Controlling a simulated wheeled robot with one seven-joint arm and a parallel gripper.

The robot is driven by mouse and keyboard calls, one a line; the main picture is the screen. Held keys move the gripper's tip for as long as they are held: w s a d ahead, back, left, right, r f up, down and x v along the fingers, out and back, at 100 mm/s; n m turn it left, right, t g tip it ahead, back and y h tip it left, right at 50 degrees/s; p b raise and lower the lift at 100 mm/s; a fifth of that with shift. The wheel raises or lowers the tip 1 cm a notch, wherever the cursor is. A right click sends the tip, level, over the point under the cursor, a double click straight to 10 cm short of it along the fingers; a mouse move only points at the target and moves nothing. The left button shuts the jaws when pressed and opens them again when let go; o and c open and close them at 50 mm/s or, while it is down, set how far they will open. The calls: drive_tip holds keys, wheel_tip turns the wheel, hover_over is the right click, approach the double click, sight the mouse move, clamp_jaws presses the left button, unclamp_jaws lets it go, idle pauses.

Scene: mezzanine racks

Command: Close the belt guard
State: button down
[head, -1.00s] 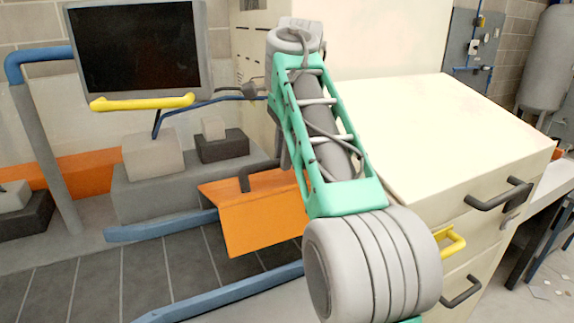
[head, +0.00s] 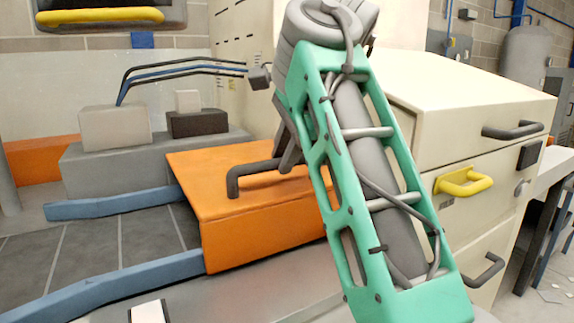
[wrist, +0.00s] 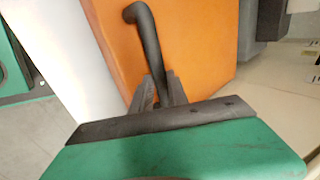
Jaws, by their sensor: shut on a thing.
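The belt guard (head: 228,236) is an orange cover with a flat top and a front face, lying across the dark belt (head: 98,238) between blue rails. Its dark grey bar handle (head: 240,176) stands on the top. My gripper (head: 288,162) reaches down from the right and is shut on the handle near its right end; my arm hides that end and the guard's right side. In the wrist view the dark fingers (wrist: 158,92) close around the bent handle (wrist: 148,40), with the orange guard (wrist: 200,45) behind it.
A cream cabinet (head: 470,95) with a yellow handle (head: 465,181) and dark drawer handles stands at the right. Grey blocks (head: 115,128) and cables sit behind the belt. A screen with a yellow bar (head: 100,15) hangs at the top left. Blue rails (head: 120,203) edge the belt.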

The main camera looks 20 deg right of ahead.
drive_tip(key=shift+s+f+b, duration=0.15)
drive_tip(key=shift+f+b, duration=0.25)
drive_tip(key=shift+f, duration=0.75)
drive_tip(key=c, duration=1.3)
unclamp_jaws()
drive_tip(key=shift+d, duration=0.1)
drive_tip(key=p+v, duration=0.4)
drive_tip(key=v, duration=0.4)
drive_tip(key=shift+p, duration=0.4)
